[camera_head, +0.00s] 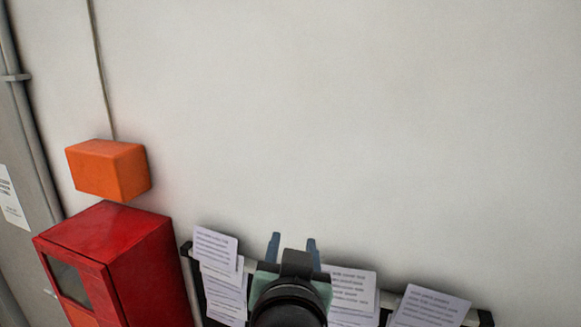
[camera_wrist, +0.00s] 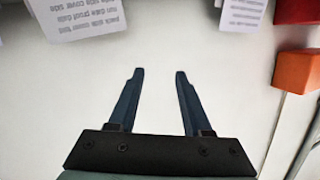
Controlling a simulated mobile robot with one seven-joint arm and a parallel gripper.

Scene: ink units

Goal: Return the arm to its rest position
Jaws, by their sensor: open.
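My gripper (camera_head: 293,243) shows at the bottom middle of the head view, in front of the pale wall. Its two blue-grey fingers stand apart with nothing between them. In the wrist view my gripper (camera_wrist: 158,75) is also open and empty, with plain wall behind the fingers. The dark end of my arm covers part of the rack of papers below it in the head view.
Printed papers (camera_head: 223,270) hang on a dark rack along the bottom, on both sides of my gripper. A red cabinet (camera_head: 120,250) and an orange box (camera_head: 108,168) are on the wall at left. The wall (camera_head: 380,130) above and right is bare.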

